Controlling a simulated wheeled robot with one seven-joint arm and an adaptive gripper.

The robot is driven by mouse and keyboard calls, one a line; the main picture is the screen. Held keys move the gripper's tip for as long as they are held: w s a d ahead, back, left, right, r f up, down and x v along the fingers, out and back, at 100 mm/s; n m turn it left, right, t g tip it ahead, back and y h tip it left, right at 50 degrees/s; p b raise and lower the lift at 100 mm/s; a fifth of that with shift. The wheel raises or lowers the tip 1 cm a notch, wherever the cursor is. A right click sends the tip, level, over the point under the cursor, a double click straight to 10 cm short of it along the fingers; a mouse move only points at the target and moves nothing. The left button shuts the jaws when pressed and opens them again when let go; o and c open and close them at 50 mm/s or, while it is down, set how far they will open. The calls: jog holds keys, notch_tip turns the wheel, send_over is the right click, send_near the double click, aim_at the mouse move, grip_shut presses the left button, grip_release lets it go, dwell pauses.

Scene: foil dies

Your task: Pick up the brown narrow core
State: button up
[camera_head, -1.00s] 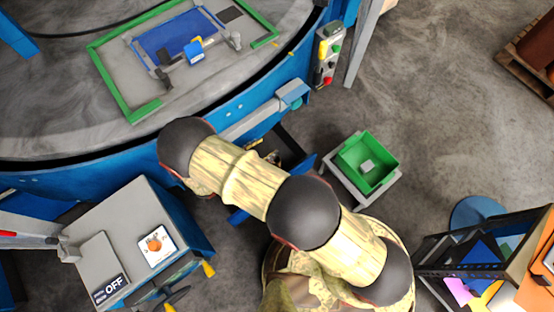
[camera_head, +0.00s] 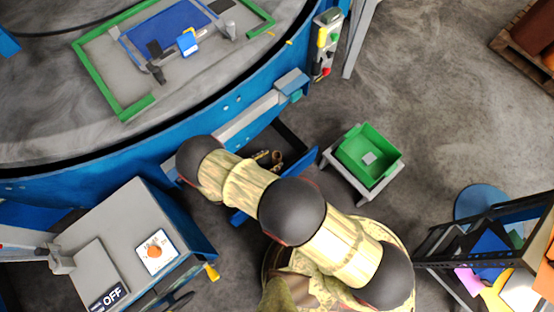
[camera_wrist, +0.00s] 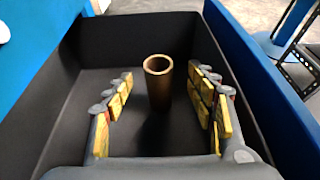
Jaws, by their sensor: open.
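The brown narrow core (camera_wrist: 159,92) is a hollow tube standing upright in a dark open drawer (camera_wrist: 110,45). In the wrist view it appears in the gap between the fingers of my gripper (camera_wrist: 161,78), with space on both sides. My gripper is open, with yellow pads, and holds nothing. I cannot tell whether the core is fully between the fingertips or just beyond them. In the head view the core (camera_head: 277,157) shows as a small brown spot beside my gripper (camera_head: 264,158), which my arm partly hides.
Dark drawer walls and blue sides (camera_wrist: 270,85) surround my gripper closely. A round blue-edged table (camera_head: 60,130) stands behind the drawer. A green bin (camera_head: 385,165) on a stand is to the right. A grey machine box (camera_head: 115,225) is at the lower left.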

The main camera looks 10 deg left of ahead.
jog(key=b+x, duration=0.1)
jog(key=x, duration=0.3)
jog(key=shift+w+r, duration=0.15)
jog(key=shift+c, duration=0.7)
jog(key=c, duration=0.9)
